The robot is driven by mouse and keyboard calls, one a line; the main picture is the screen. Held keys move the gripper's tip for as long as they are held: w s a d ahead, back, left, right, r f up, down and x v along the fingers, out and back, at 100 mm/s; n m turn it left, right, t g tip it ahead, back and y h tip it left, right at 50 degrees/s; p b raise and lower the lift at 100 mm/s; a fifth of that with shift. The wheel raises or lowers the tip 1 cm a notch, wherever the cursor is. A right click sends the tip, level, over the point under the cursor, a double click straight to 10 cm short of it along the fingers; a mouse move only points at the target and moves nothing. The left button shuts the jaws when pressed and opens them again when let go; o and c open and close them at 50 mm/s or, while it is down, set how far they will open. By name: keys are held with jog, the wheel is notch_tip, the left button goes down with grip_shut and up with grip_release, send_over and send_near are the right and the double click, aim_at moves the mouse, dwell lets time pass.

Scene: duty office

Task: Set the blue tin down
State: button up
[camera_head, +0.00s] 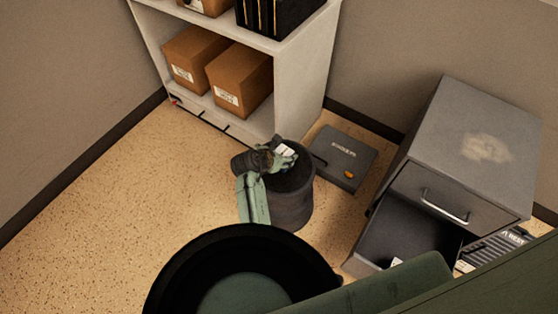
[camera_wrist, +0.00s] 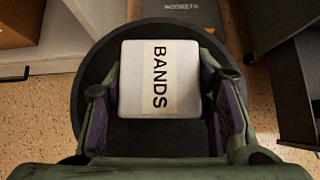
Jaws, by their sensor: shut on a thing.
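My gripper (camera_head: 283,156) is shut on a small tin (camera_wrist: 130,82) labelled BANDS. Its top looks pale grey-white in the wrist view, and no blue shows. The fingers (camera_wrist: 163,108) are on its left and right sides. The tin is over the dark round top of a grey cylindrical stool or bin (camera_head: 292,200). That dark round top (camera_wrist: 85,75) also shows around the tin in the wrist view. I cannot tell whether the tin touches it.
A dark flat case (camera_head: 343,150) marked SOCKETS lies on the floor behind the cylinder. A white shelf (camera_head: 300,75) with cardboard boxes (camera_head: 240,82) stands behind. A grey filing cabinet (camera_head: 460,150) with an open drawer (camera_head: 405,235) is at right. Floor at left is clear.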

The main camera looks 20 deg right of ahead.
jog(key=shift+f+b, duration=0.4)
jog(key=shift+f, duration=0.4)
jog(key=shift+r, duration=0.15)
jog(key=o, duration=1.2)
jog(key=shift+o, duration=0.2)
jog(key=v, duration=1.2)
